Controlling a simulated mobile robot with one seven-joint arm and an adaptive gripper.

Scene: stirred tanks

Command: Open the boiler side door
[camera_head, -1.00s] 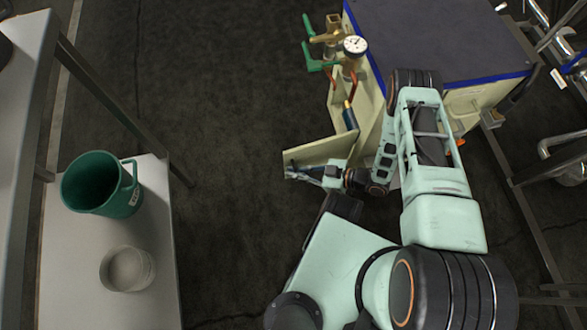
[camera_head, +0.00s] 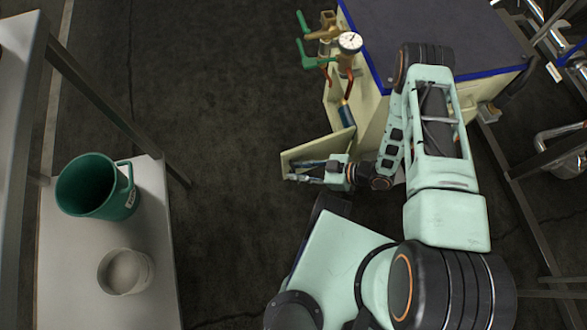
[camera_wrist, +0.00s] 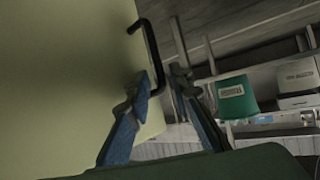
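The boiler (camera_head: 440,45) is a cream box with a dark, blue-edged top. Its cream side door (camera_head: 318,148) stands swung out from the boiler; it also fills the left of the wrist view (camera_wrist: 65,80). A black bar handle (camera_wrist: 148,42) is on the door near its edge. My gripper (camera_head: 292,178) is beside the door near its free edge. In the wrist view its blue-grey fingers (camera_wrist: 164,75) are apart. The handle's lower part is close to the left fingertip and partly hidden by it; I cannot tell whether they touch.
Pipes with green-handled valves and a gauge (camera_head: 350,42) stand beside the boiler. A table (camera_head: 60,250) at left holds a green jug (camera_head: 98,185) and a pale bowl (camera_head: 125,271). A metal frame and pipework are at right. The floor between table and boiler is clear.

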